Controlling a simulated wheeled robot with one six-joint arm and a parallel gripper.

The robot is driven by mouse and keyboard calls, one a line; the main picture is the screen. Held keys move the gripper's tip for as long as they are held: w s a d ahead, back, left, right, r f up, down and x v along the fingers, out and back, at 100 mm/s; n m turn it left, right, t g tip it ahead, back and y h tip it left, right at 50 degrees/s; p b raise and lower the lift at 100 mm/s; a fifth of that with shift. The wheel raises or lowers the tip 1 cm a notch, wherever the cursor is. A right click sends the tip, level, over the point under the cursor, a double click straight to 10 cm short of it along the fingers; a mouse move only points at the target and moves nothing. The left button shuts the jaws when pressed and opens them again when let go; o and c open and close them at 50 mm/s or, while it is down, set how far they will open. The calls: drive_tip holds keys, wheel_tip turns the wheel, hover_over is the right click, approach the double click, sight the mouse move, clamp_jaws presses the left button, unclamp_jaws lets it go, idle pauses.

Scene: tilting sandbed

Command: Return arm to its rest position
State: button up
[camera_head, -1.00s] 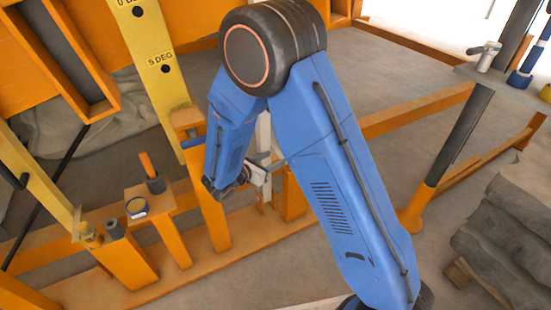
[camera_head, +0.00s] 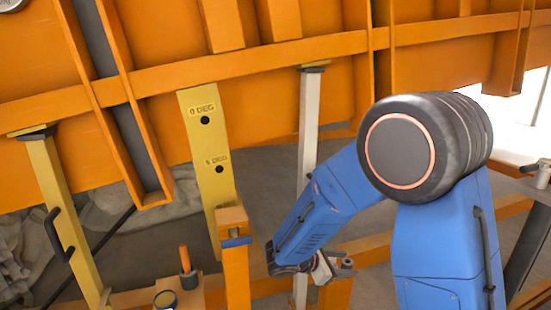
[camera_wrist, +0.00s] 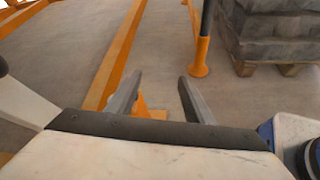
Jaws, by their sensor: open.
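My blue arm (camera_head: 435,240) rises at the right of the head view, bends at a large black joint and slopes down to the left. My gripper (camera_wrist: 155,98) shows in the wrist view with its two grey fingers apart and nothing between them. In the head view the gripper's end is small and partly hidden, close to an orange post and a pale upright post (camera_head: 309,130). I cannot tell whether it touches either of them.
A yellow plate (camera_head: 212,160) marked in degrees hangs from the orange frame (camera_head: 250,62). An orange post (camera_head: 236,270) with a blue band stands below it. The wrist view shows an orange floor beam (camera_wrist: 118,50), a dark-topped orange post (camera_wrist: 202,50) and stacked grey sacks (camera_wrist: 270,25) on a pallet.

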drive_tip(key=s+d+r+m+g+y, duration=0.1)
drive_tip(key=s+d+r+m+y, duration=0.15)
drive_tip(key=s+m, duration=0.35)
drive_tip(key=s+d+r+m+g+y, duration=0.2)
drive_tip(key=s+d+r+m, duration=0.15)
drive_tip(key=s, duration=0.45)
drive_tip(key=s+d+r+m+g+y, duration=0.1)
drive_tip(key=s+d+r+m+y, duration=0.3)
drive_tip(key=s, duration=0.4)
drive_tip(key=s+a+r+m+t+y, duration=0.3)
drive_tip(key=s+r+m, duration=0.1)
drive_tip(key=s+m, duration=0.2)
drive_tip(key=shift+s, duration=0.8)
drive_tip(key=shift+m, duration=0.25)
